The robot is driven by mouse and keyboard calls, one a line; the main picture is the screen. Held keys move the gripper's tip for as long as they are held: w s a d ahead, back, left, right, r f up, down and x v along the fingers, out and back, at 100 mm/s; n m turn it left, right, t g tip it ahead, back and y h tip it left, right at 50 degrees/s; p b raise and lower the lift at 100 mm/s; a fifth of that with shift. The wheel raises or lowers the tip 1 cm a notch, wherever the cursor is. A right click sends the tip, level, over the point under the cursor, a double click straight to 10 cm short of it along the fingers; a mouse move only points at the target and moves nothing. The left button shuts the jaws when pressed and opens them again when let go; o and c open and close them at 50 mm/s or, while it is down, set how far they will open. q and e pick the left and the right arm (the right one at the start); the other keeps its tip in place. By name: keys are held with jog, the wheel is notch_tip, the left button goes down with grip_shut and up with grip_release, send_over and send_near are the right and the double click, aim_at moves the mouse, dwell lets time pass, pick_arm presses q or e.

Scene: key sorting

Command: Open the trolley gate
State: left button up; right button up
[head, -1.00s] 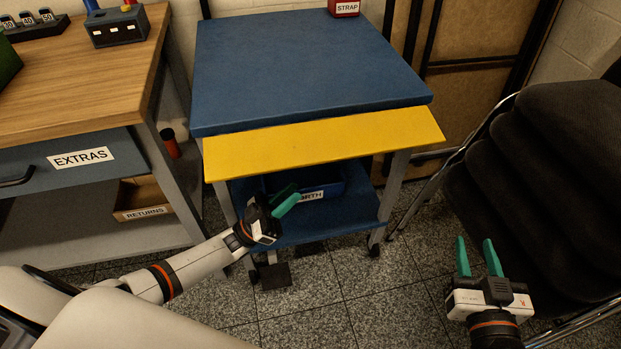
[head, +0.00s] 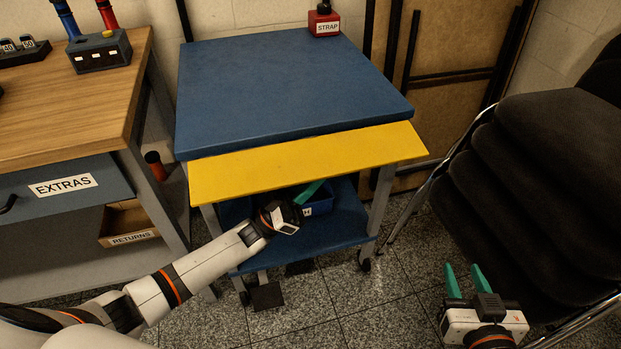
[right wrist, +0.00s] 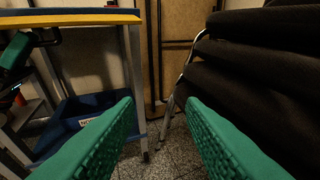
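The trolley has a blue top (head: 290,90) and a yellow panel (head: 305,163) along its near edge, likely the gate. The panel sticks out towards me, nearly flat. Its yellow edge also shows at the upper left of the right wrist view (right wrist: 70,20). My left gripper (head: 312,190) is under the panel, in front of the lower shelf. One green finger shows, and its opening is unclear. My right gripper (head: 462,266) is open and empty, right of the trolley and near the chairs. Its two fingers are wide apart in the right wrist view (right wrist: 159,102).
A blue bin (head: 321,206) sits on the trolley's lower shelf (head: 345,228), partly hidden by my left gripper. Stacked black chairs (head: 540,180) stand at right. The workbench (head: 75,110) with its EXTRAS drawer (head: 100,192) is at left. A red STRAP container (head: 324,22) stands on the trolley.

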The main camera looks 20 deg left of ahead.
pick_arm(q)
grip_shut()
jog(key=n+t+y+p, duration=0.1)
jog(key=r+n+t+p, duration=0.1)
jog(key=n, duration=0.1)
jog(key=shift+s+d+y, duration=0.15)
jog(key=shift+s+y, duration=0.05)
jog(key=shift+y, duration=0.2)
jog(key=n+t+y+p, duration=0.2)
jog(key=n, duration=0.1)
jog(key=shift+s+d+r, duration=0.1)
jog(key=shift+s+r, duration=0.05)
jog(key=shift+r, duration=0.15)
pick_arm(e)
jog(key=s+d+f+g+h, duration=0.1)
jog(key=s+d+f+g, duration=0.1)
jog(key=s+f+g, duration=0.2)
jog(key=s+d+f+g+h, duration=0.2)
jog(key=s+f+g, duration=0.3)
jog(key=s, duration=0.5)
jog(key=shift+d+m+g, duration=0.3)
jog(key=shift+d+g, duration=0.35)
jog(key=shift+g, duration=0.35)
